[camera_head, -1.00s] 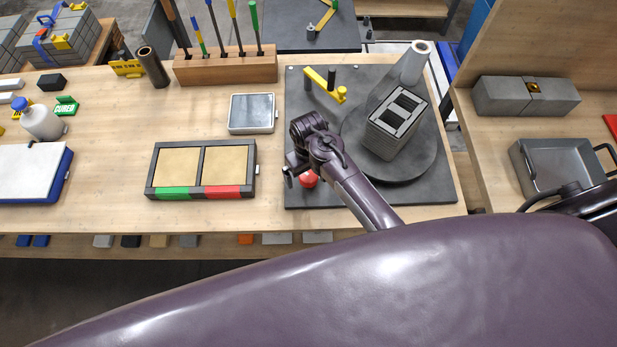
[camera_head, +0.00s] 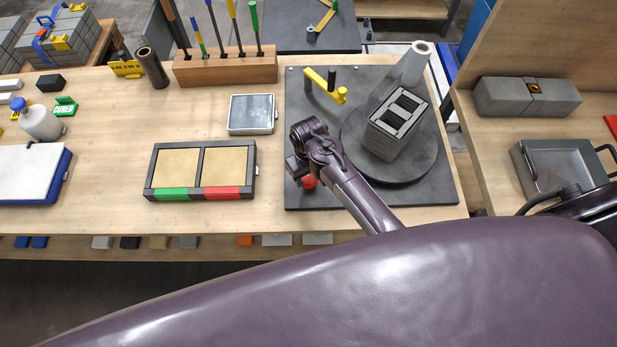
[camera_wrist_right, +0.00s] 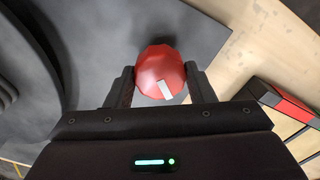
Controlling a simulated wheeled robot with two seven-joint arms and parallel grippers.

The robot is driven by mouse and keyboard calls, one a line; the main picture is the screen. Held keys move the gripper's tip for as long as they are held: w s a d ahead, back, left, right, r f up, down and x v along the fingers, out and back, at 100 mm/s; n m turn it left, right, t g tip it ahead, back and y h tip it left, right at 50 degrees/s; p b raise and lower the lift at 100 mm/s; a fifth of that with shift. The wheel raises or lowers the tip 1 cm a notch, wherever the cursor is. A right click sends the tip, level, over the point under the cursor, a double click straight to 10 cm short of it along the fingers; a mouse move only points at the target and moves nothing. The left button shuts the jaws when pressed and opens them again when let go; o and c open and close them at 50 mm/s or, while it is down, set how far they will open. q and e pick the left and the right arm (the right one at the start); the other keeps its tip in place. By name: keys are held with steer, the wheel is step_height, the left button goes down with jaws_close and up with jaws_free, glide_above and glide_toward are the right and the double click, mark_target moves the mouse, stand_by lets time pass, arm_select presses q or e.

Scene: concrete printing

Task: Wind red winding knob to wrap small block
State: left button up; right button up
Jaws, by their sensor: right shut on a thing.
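The red winding knob (camera_head: 309,182) is at the front left of a dark base plate (camera_head: 400,196). It also shows in the right wrist view (camera_wrist_right: 160,70), with a small white mark on it. My right gripper (camera_wrist_right: 160,85) is shut on the knob, one finger on each side; in the head view my wrist (camera_head: 318,150) hides its fingers. The small block (camera_head: 388,140), grey with two openings on top, stands on a round dark turntable (camera_head: 425,165). A pale wrap roll (camera_head: 414,62) stands upright behind it. My left gripper is not in view.
A yellow arm (camera_head: 325,86) with a dark post is at the plate's back left. A two-part tray with green and red labels (camera_head: 203,147) and a small scale-like box (camera_head: 252,127) lie to the left. A metal pan (camera_head: 560,150) is at the right.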

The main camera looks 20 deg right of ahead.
steer(key=shift+c, duration=1.2)
steer(key=shift+r+n+p, duration=0.15)
steer(key=shift+n+p, duration=0.55)
steer(key=shift+n, duration=1.8)
steer(key=n, duration=0.3)
steer(key=shift+f+n, duration=0.2)
steer(key=shift+n, duration=0.9)
